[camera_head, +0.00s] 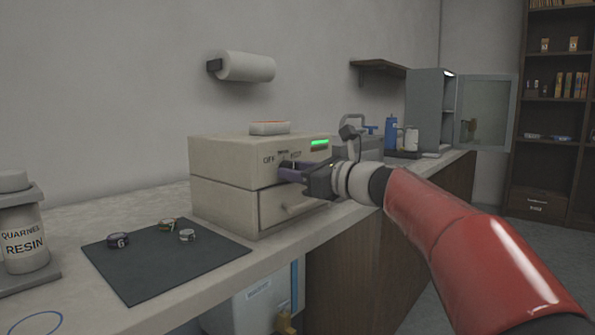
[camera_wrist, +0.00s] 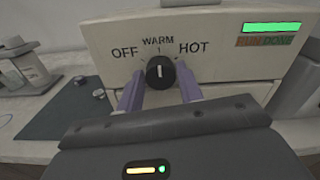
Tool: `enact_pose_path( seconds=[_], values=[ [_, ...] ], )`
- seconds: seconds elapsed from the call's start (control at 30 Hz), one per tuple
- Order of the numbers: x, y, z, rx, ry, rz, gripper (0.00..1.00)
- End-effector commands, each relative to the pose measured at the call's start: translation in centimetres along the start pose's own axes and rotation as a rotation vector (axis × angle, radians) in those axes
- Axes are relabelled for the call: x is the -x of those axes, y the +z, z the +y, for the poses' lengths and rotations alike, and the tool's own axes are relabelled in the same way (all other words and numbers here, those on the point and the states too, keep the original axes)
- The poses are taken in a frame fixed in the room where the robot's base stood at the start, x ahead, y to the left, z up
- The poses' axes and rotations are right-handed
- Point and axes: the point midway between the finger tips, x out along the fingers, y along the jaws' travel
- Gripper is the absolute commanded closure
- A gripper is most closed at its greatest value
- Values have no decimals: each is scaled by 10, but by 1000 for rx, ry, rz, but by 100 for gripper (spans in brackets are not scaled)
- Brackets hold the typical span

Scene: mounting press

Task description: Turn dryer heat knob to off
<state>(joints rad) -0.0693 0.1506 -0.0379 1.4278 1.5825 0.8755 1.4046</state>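The dryer (camera_head: 222,158) is a beige box on the counter, with a drawer and handle below its upper front panel. Its black heat knob (camera_wrist: 160,72) shows in the wrist view, with OFF at left, WARM above and HOT at right. The knob's white mark stands upright, toward WARM. My gripper (camera_wrist: 160,88) has its two purple fingers on either side of the knob, with gaps seeming to show beside it; contact is hard to judge. In the head view my gripper (camera_head: 284,172) covers the knob at the dryer's front.
A green bar (camera_head: 320,143) is lit on the dryer's panel. A dark mat (camera_head: 150,270) with several small round pieces lies at left, near a resin jar (camera_head: 24,240). Beyond the dryer stand a blue bottle (camera_head: 391,134) and an open cabinet (camera_head: 425,105).

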Motion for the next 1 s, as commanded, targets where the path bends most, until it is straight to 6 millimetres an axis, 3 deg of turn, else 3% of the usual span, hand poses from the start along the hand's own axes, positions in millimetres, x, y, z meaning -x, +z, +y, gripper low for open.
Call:
enact_pose_path(
  seconds=[0.03, 0.2, 0.57, 1.0],
  values=[
    [0, 0, 0, 0, 0, 0, 71],
    [0, 0, 0, 0, 0, 0, 90],
    [0, -2, 0, 69, 0, 0, 90],
    [0, -4, 0, 424, 0, -1, 90]
  ],
)
